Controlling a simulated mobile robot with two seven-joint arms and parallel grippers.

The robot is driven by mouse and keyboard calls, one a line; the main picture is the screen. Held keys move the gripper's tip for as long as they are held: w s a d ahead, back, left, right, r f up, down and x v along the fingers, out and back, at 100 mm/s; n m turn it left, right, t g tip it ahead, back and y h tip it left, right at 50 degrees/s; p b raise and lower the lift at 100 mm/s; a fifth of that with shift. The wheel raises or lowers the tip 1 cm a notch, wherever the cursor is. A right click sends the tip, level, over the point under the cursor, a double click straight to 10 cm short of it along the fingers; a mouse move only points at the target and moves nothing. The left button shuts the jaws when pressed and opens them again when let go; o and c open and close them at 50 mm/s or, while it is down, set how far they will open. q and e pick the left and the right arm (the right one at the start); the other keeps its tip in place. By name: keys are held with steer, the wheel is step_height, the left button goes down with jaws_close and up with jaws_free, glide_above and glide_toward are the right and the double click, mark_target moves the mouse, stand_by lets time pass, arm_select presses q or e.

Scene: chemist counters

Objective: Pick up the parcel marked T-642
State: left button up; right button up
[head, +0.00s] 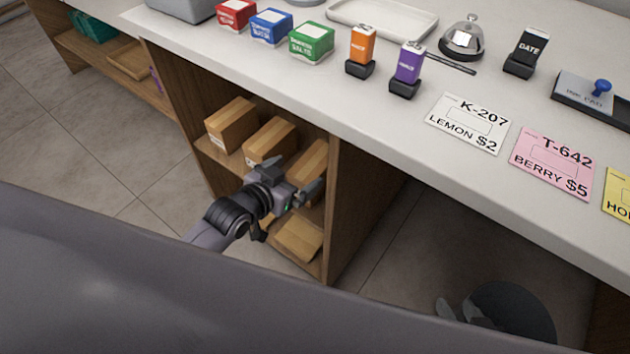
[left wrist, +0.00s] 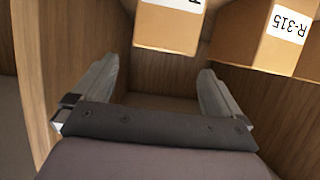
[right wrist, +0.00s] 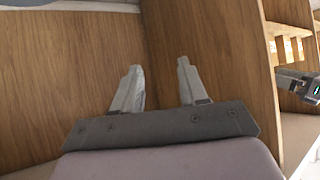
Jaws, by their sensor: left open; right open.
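No parcel label reading T-642 is legible. My left gripper (head: 292,182) is open and empty in front of the shelf. In the left wrist view, a parcel with a cut-off label (left wrist: 168,28) and a parcel marked R-315 (left wrist: 262,35) are beyond the open fingers. My right gripper (right wrist: 157,85) is open and empty, facing a wooden panel.
A pink card reading T-642, BERRY $5 (head: 555,163) lies on the counter (head: 420,150), beside a white K-207 card (head: 468,122). The shelf's wooden side panel (head: 350,215) borders the parcels. Boxes, stamps and a bell (head: 462,38) stand above. Tiled floor is open at left.

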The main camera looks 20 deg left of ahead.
mark_target(313, 163)
arm_select(q)
steer(key=shift+b+x, duration=0.35)
steer(key=shift+x, duration=0.75)
steer(key=b+x, duration=0.1)
steer(key=x, duration=0.3)
steer(key=shift+f+b, duration=0.15)
steer(key=shift+b, duration=0.25)
steer(key=shift+w, duration=0.25)
steer(key=shift+d, duration=0.1)
steer(key=c, duration=1.4)
steer(key=shift+w, duration=0.1)
steer(key=shift+c, duration=1.2)
arm_select(e)
steer(key=shift+w+a+r+t, duration=0.15)
steer(key=shift+w+a, duration=0.1)
steer(key=shift+a, duration=0.25)
steer(key=shift+w+a+f+t, duration=0.15)
steer(key=shift+w+a, duration=0.1)
steer(key=shift+a, duration=0.25)
